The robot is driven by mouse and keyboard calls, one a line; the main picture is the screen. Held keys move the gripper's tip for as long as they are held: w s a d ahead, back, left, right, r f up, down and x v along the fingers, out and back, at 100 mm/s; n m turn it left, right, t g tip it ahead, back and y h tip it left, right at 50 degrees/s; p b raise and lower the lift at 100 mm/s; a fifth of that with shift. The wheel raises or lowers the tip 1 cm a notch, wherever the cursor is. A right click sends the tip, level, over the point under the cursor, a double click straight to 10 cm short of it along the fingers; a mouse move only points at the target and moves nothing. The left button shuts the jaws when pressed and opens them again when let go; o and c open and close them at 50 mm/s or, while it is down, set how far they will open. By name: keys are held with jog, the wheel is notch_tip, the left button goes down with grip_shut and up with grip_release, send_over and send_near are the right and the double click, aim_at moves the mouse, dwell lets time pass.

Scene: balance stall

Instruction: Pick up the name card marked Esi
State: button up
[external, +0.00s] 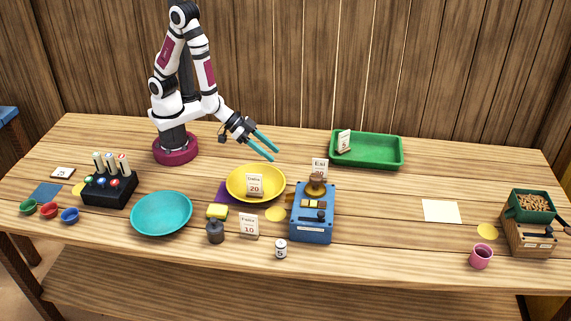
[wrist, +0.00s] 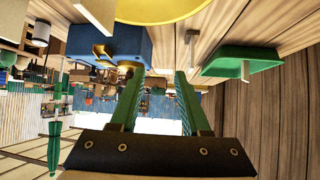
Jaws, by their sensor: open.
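The white name card marked Esi (external: 320,166) stands upright just behind the blue balance box (external: 311,222), near its brown knob. My gripper (external: 270,148) is open and empty, in the air above the back of the yellow dish (external: 238,184). It is to the left of the Esi card and apart from it. In the wrist view my gripper's green fingers (wrist: 157,75) are spread with nothing between them.
Other cards stand in the yellow dish (external: 255,185), at the front (external: 249,225) and in the green tray (external: 394,158). A teal bowl (external: 161,229) and black rack (external: 108,195) are at the left.

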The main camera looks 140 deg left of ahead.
jog(key=a, duration=0.1)
jog(key=s+a+n+y, duration=0.1)
jog(key=a+y, duration=0.1)
jog(key=a, duration=0.1)
jog(key=shift+s+a+f+n, duration=0.1)
jog(key=shift+s+f+n, duration=0.05)
jog(key=shift+f+n, duration=0.2)
send_near(321, 165)
jog(key=shift+y, duration=0.3)
jog(key=w+a+f, duration=0.1)
jog(key=w+f, duration=0.1)
jog(key=shift+w+a+f, duration=0.3)
jog(key=shift+a, duration=0.05)
jog(key=x, duration=0.6)
jog(key=shift+s+a, duration=0.15)
jog(key=shift+a, duration=0.2)
jog(key=shift+r, duration=0.1)
grip_shut()
